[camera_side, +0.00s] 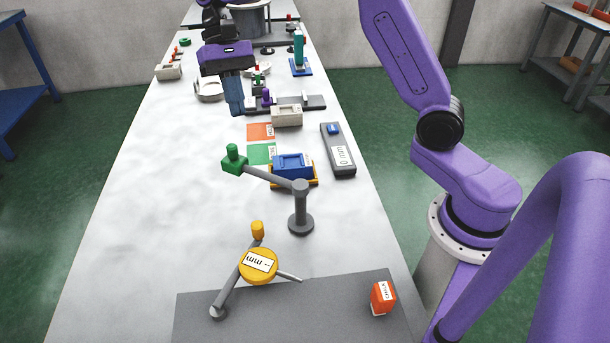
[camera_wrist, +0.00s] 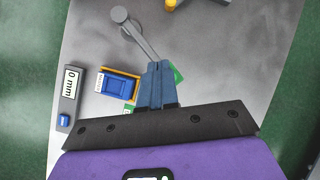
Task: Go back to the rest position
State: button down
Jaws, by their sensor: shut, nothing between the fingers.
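My gripper (camera_side: 236,112) hangs over the white table (camera_side: 130,230) toward its far half, left of the middle. Its blue fingers are together and point down, with nothing visible between them. In the wrist view the fingers (camera_wrist: 157,66) show closed at the centre, in front of a grey arm and a green part that they partly hide. The side view shows the fingertips apart from the objects around them; their exact height above the table is hard to tell.
Near the gripper are orange and green squares (camera_side: 260,131), a beige block (camera_side: 287,116), a blue block (camera_side: 292,166) and a grey "0 mm" gauge (camera_side: 338,150). A green-tipped stand (camera_side: 301,208), yellow dial (camera_side: 258,268) and red block (camera_side: 382,297) are nearer.

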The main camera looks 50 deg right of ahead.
jog(key=s+n+t+h, duration=0.3)
jog(key=s+n, duration=0.5)
jog(key=s, duration=0.8)
jog(key=s+d+f+n+t, duration=0.1)
jog(key=s+d+f+n, duration=0.1)
jog(key=s, duration=0.4)
jog(key=s+d+f+n+t, duration=0.1)
jog(key=s+d+f+n, duration=0.2)
jog(key=s+n, duration=0.3)
jog(key=shift+s+d+f+t, duration=0.15)
jog(key=shift+s+d+t, duration=0.15)
jog(key=shift+s+d, duration=0.5)
